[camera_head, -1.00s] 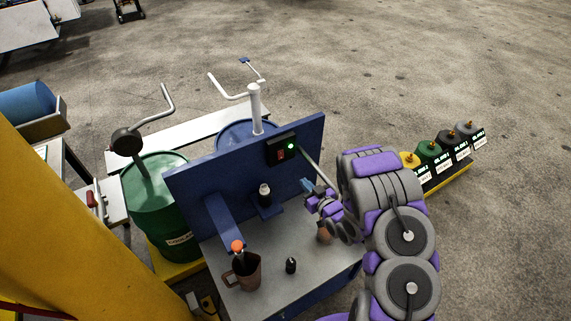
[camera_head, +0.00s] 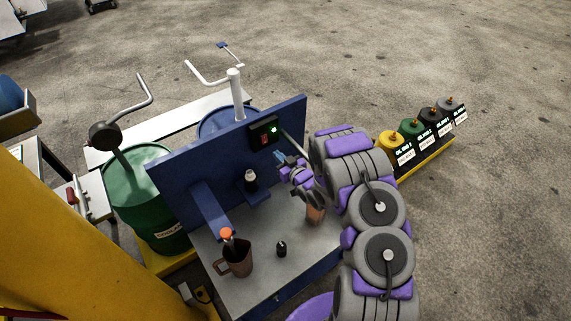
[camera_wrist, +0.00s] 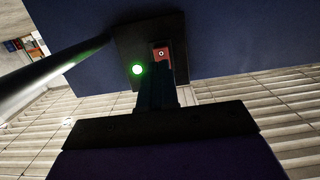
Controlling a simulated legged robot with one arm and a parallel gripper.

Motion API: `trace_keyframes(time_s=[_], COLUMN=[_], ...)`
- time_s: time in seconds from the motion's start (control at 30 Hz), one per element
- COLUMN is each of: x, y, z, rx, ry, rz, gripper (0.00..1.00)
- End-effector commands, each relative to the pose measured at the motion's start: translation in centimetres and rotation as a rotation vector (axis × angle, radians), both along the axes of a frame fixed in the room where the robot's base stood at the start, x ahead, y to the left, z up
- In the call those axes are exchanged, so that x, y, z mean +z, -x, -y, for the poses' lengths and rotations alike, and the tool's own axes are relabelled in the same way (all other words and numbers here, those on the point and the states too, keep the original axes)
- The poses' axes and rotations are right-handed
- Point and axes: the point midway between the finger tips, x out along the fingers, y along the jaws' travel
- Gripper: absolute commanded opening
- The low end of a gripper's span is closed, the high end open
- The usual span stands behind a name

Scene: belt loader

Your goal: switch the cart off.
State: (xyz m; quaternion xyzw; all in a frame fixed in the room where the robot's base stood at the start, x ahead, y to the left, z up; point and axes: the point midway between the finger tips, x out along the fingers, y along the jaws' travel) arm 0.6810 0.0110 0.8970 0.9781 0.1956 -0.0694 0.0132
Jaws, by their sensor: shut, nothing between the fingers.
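The cart (camera_head: 215,245) has a grey top and an upright blue panel (camera_head: 180,172). A black switch box (camera_head: 257,139) sits at the panel's upper right, with a red rocker switch and a lit green lamp (camera_head: 274,130). In the wrist view the red switch (camera_wrist: 161,54) and the glowing green lamp (camera_wrist: 137,69) show on the black box (camera_wrist: 124,38). My gripper (camera_head: 280,158) is shut and empty, just below and right of the box. In the wrist view its fingertips (camera_wrist: 160,76) cover the switch's lower part; I cannot tell whether they touch it.
A green drum (camera_head: 140,205) is at left. Several oil cans (camera_head: 413,133) stand at right. A grey pipe (camera_wrist: 50,70) runs beside the box.

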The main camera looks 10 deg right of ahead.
Motion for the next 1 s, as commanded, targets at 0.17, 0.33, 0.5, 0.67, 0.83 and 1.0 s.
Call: trace_keyframes(time_s=[0.17,0.33,0.5,0.67,0.83,1.0], x=[-0.4,-0.6,-0.9,-0.9,-0.9,-1.0], y=[-2.9,-4.8,-5.6,-5.8,-5.8,-5.9], z=[-1.3,-2.0,-2.4,-2.5,-2.4,-2.5], rx=[0.002,0.002,0.001,0.000,0.000,0.001], ry=[0.000,0.001,0.000,0.000,0.000,-0.003], rz=[0.004,0.006,0.000,-0.001,0.000,0.007], gripper=[0.00,0.00,0.00,0.00,0.00,0.00])
